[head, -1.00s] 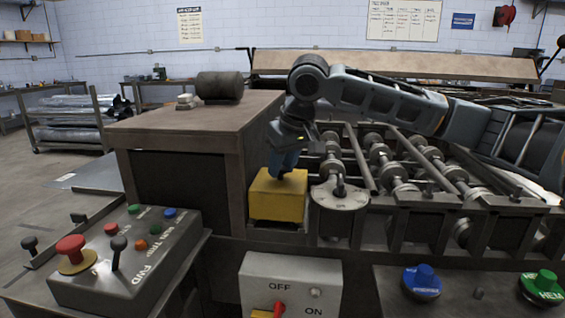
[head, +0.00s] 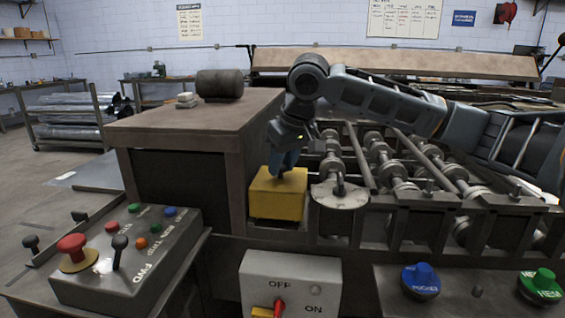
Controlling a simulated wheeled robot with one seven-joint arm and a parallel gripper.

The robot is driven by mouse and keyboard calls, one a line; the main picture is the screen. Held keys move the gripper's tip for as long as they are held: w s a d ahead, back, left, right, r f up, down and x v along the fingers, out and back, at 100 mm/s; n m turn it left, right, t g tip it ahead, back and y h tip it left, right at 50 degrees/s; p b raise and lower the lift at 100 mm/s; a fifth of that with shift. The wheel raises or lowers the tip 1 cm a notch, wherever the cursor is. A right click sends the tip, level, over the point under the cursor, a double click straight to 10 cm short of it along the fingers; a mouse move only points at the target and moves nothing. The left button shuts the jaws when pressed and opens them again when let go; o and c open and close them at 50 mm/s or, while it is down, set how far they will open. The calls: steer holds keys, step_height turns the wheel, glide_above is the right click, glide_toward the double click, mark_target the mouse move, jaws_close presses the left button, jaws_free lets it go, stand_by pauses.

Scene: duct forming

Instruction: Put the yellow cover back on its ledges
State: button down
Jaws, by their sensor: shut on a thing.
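The yellow cover (head: 277,198) is a box-like piece at the front left end of the roller bed, between the brown cabinet and a round metal disc. My gripper (head: 283,171) points down onto the top of the cover and is shut on it. The cover looks about upright. The ledges are hidden behind and under it, and I cannot tell whether it rests on them.
The brown cabinet (head: 180,130) stands close on the left of the cover. The metal disc (head: 339,194) and rollers (head: 385,160) are close on the right. A control box (head: 125,258) and an OFF/ON switch box (head: 290,285) sit in front.

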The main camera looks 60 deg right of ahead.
steer(key=shift+f, duration=0.6)
steer(key=c, duration=0.7)
jaws_free()
steer(key=shift+o, duration=0.2)
steer(key=o, duration=0.4)
steer(key=shift+c, duration=0.2)
step_height(320, 180, up, 9)
steer(key=p, duration=0.7)
